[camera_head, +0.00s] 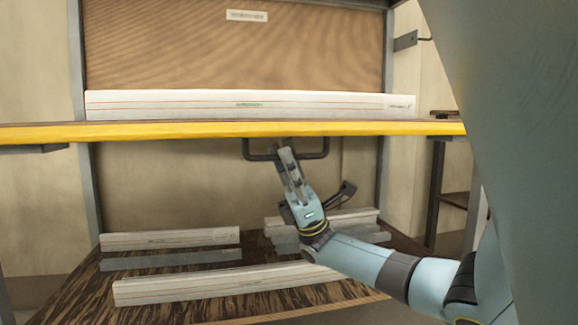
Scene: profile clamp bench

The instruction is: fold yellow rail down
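The yellow rail (180,131) runs level across the whole bench front, its yellow face toward me. A black U-shaped handle (322,155) hangs below its middle. My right gripper (286,148) points up from below, with its fingertips at the handle, overlapping its bar just under the rail. The narrow fingers look close together, but I cannot tell whether they grip the bar or only lie in front of it. My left gripper is not in view.
A pale profile (160,106) lies behind the rail. Below, a dark wood-grain shelf (85,295) holds several pale and grey profiles (200,287). A dark angled part (345,192) shows beside my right gripper. Grey uprights (77,60) stand at both sides. My large blue-grey arm link hides the right side.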

